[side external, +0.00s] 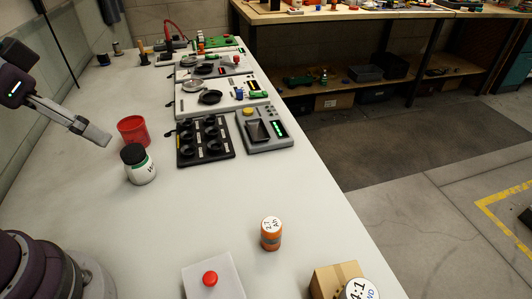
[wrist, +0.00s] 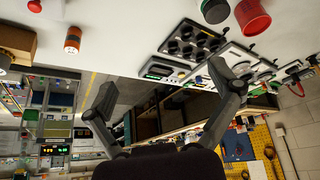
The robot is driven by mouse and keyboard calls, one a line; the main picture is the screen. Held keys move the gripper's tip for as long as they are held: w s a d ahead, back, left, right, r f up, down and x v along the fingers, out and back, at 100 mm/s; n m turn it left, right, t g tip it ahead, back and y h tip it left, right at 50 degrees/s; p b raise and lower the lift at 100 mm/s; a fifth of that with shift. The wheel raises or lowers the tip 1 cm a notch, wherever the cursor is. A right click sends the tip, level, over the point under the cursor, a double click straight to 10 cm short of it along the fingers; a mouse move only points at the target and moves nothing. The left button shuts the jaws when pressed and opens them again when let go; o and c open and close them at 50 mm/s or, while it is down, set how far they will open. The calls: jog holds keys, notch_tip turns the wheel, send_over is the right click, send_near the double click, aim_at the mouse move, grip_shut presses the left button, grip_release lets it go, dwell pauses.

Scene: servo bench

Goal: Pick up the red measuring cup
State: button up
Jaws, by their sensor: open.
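The red measuring cup (side external: 132,131) stands on the white bench, open top upward, just behind a dark-lidded jar (side external: 141,166). My gripper (side external: 103,138) is to the left of the cup and above the bench, apart from it. In the wrist view my gripper (wrist: 152,88) has its two fingers spread wide with nothing between them. The cup shows at the top right of the wrist view (wrist: 252,17), cut off by the frame edge, beyond the right finger. The jar shows beside it (wrist: 215,10).
An orange canister (side external: 271,233) and a red-button box (side external: 213,278) stand in front. The middle of the bench is clear.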

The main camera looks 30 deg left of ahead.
jog(key=n+g+y, duration=0.1)
jog(key=n, duration=0.3)
send_over(135, 134)
jog(key=s+a, duration=0.1)
jog(key=s, duration=0.1)
notch_tip(135, 134, down, 9)
jog(key=x, duration=1)
jog(key=shift+s+a+f, duration=0.15)
jog(key=shift+s+a, duration=0.2)
jog(key=shift+a, duration=0.05)
jog(key=c, duration=1.2)
